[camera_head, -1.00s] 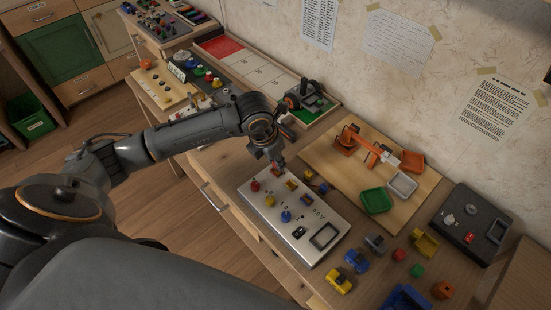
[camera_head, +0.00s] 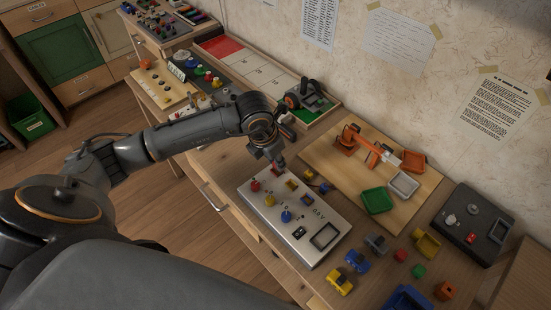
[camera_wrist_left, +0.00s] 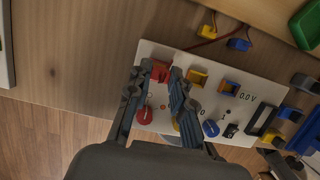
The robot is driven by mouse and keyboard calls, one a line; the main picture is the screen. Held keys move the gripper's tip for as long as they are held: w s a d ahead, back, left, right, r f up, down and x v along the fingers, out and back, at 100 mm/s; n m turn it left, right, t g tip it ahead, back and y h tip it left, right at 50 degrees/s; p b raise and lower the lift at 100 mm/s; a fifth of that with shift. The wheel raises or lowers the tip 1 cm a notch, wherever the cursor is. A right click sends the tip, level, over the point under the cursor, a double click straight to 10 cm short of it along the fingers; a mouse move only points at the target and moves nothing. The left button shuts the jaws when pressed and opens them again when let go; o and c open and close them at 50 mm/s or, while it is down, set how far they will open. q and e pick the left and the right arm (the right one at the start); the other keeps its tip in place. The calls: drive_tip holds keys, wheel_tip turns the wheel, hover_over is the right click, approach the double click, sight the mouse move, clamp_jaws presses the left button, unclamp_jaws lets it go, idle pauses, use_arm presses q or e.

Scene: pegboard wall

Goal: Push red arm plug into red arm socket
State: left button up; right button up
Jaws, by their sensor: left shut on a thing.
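The white panel (camera_head: 322,241) lies on the bench, with a row of coloured sockets along its far edge. My left gripper (camera_head: 275,167) is over the panel's far left corner, at the red end of that row. In the left wrist view, its two fingers (camera_wrist_left: 159,75) are on either side of a red block-shaped part (camera_wrist_left: 160,70), taken as the red arm plug. It is at the red arm socket's place; the fingers and plug hide the socket, so I cannot tell how deep it sits. My right gripper is not in view.
The yellow socket (camera_wrist_left: 197,77) and blue socket (camera_wrist_left: 228,87) are beside it. A loose yellow plug (camera_wrist_left: 207,31) and blue plug (camera_wrist_left: 238,44) lie behind the panel. A wooden board with an orange arm (camera_head: 365,146) and trays stands behind. Small coloured parts crowd the right.

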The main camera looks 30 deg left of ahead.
use_arm(q)
drive_tip(key=shift+f+b, duration=0.65)
drive_tip(key=shift+f, duration=0.2)
drive_tip(key=o, duration=0.9)
drive_tip(key=shift+r, duration=0.1)
drive_tip(key=shift+r, duration=0.1)
drive_tip(key=shift+r+p, duration=1.6)
drive_tip(key=shift+r, duration=0.85)
